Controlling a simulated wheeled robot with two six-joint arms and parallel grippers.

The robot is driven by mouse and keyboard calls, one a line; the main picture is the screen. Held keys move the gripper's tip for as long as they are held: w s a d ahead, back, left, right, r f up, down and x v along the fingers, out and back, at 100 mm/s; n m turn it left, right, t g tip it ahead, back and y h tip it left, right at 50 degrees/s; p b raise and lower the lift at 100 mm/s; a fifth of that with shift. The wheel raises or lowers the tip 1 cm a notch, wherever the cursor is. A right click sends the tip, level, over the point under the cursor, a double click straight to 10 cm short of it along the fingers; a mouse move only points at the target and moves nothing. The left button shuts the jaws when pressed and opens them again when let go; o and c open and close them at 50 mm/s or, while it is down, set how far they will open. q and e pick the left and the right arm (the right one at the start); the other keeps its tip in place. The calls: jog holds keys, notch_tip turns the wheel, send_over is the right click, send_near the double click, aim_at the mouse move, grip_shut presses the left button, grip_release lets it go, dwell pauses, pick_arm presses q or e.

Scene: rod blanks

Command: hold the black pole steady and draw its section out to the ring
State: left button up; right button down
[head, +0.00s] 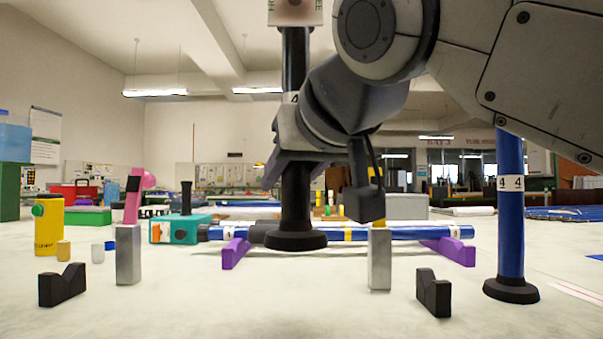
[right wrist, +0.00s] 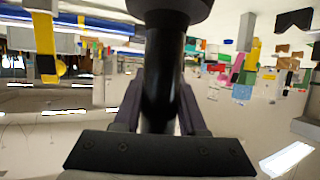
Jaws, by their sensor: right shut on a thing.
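The black pole (head: 295,205) stands upright on a round black base on the pale table, in the middle of the head view. A white band marked 4 (head: 291,97) is around it higher up, next to my gripper. My right gripper (head: 294,172) is shut on the pole between the band and the base. In the right wrist view the pole (right wrist: 162,80) runs between the two fingers, with its base at the top of the picture. I cannot make out a ring or a section joint for certain. My left gripper is not in view.
A blue pole (head: 510,210) with a white 4 band stands at right. A blue rod (head: 390,233) lies on purple cradles (head: 450,248) behind the black pole. Grey blocks (head: 380,260), black V-blocks (head: 434,293) and a yellow cylinder (head: 48,225) stand around. The front middle is clear.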

jog(key=shift+w+a+f+b, duration=0.85)
jog(key=shift+a+f+b, duration=0.2)
jog(key=shift+a+f, duration=1.05)
jog(key=b, duration=0.2)
send_over(225, 300)
jog(key=shift+f, duration=1.5)
jog(key=shift+f+b, duration=0.75)
jog(key=shift+f, duration=0.25)
jog(key=shift+c, duration=1.9)
grip_release()
